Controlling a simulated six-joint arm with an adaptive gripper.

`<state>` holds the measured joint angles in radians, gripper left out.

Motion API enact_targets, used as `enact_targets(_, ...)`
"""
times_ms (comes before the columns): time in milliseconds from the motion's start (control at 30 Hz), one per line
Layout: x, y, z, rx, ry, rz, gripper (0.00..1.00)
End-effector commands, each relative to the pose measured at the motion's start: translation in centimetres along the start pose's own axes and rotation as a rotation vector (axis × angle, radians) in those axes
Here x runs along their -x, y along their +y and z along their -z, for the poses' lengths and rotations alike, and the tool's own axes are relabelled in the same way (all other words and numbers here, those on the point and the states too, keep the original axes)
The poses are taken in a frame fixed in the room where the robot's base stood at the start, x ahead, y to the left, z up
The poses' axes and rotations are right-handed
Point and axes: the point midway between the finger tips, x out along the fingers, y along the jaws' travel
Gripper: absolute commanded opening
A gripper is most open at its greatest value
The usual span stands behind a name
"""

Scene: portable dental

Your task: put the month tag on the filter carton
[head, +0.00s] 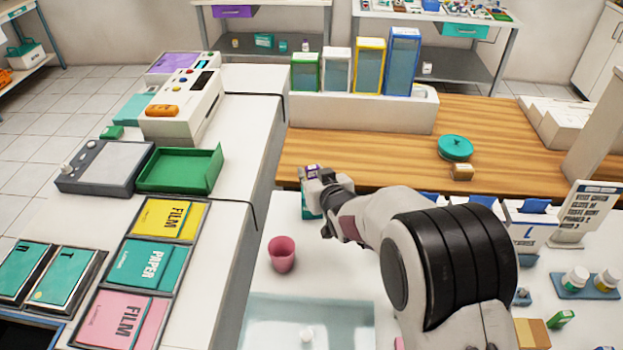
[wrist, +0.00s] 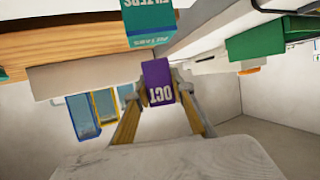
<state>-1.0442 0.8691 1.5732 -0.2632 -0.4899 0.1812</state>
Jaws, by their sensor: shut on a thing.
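The month tag is a small purple block marked OCT (wrist: 158,82), and it also shows as a bit of purple in the head view (head: 312,168). My gripper (wrist: 160,92) is shut on it, one finger on each side. In the head view my gripper (head: 318,180) is over the white counter by the wooden top's front edge. The filter carton is a teal box with FILTERS lettering (wrist: 150,22), just past the tag in the wrist view. In the head view the carton (head: 306,212) is mostly hidden behind my gripper. I cannot tell whether tag and carton touch.
A pink cup (head: 282,254) and a clear tray (head: 275,310) stand on the near counter. A green tray (head: 185,178) is left. A teal lidded pot (head: 455,148) is right.

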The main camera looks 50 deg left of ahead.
Motion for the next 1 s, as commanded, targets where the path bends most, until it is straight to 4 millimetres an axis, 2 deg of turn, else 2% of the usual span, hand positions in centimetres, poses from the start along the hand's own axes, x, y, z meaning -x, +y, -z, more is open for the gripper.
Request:
enact_targets(33, -0.3, 0.0, -0.7, 0.0, -0.003, 0.0, 0.07)
enact_targets(200, -0.8, 0.0, -1.9, 0.0, -0.001, 0.0, 0.07)
enact_targets(700, -0.9, 0.0, -2.3, 0.0, 0.0, 0.0, 0.07)
enact_targets(733, -0.9, 0.0, -2.3, 0.0, 0.0, 0.0, 0.28)
enact_targets(800, -0.9, 0.0, -2.3, 0.0, 0.0, 0.0, 0.4)
enact_targets(1000, -0.9, 0.0, -2.2, 0.0, 0.0, 0.0, 0.4)
